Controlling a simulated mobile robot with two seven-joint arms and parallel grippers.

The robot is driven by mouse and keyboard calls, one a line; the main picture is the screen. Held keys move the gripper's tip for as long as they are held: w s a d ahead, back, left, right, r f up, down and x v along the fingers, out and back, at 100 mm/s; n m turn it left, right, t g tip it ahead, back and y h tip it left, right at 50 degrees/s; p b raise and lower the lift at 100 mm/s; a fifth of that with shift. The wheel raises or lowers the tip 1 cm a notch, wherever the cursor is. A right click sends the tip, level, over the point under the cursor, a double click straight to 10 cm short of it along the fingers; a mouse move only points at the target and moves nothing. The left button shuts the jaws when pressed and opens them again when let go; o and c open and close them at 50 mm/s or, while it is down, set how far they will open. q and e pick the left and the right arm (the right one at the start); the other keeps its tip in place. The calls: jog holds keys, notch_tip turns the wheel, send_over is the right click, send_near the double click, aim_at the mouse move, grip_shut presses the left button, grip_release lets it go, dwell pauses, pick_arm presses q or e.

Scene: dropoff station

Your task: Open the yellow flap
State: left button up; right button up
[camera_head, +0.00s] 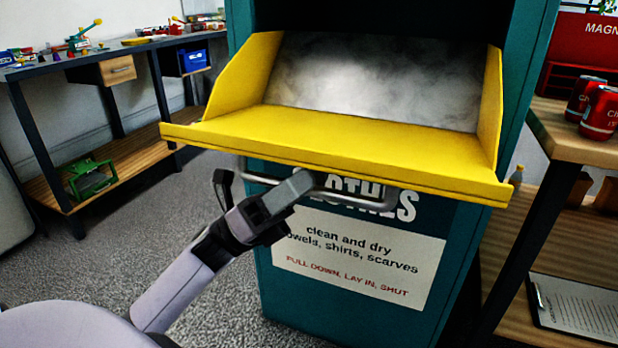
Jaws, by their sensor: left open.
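The yellow flap (340,140) is on the front of a teal clothes bin (375,265). It is tilted down and open, with its side walls showing and a grey metal inner surface (375,80) behind it. A metal bar handle (340,194) hangs under the flap's front edge. My left gripper (262,182) is open just below that edge, at the left part of the handle. One finger hides part of the bar. I cannot tell whether the fingers touch the bar. My right gripper is not in view.
A white sign (358,262) is on the bin's front. A workbench (110,55) with toys and a blue crate (193,60) stands at left. A wooden shelf table (575,140) with red cans (600,113) stands close at right. The grey floor (130,245) at left is clear.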

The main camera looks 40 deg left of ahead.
pick_arm(q)
jog(key=v, duration=0.6)
jog(key=shift+r, duration=0.1)
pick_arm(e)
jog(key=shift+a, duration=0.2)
pick_arm(q)
jog(key=shift+a, duration=0.1)
jog(key=w+b+v, duration=0.1)
jog(key=b+v, duration=0.5)
jog(key=v, duration=0.2)
jog(key=shift+a+f, duration=0.15)
jog(key=shift+f, duration=0.15)
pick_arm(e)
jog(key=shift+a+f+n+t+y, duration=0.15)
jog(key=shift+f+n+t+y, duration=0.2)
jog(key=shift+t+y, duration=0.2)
pick_arm(q)
jog(key=shift+s, duration=0.1)
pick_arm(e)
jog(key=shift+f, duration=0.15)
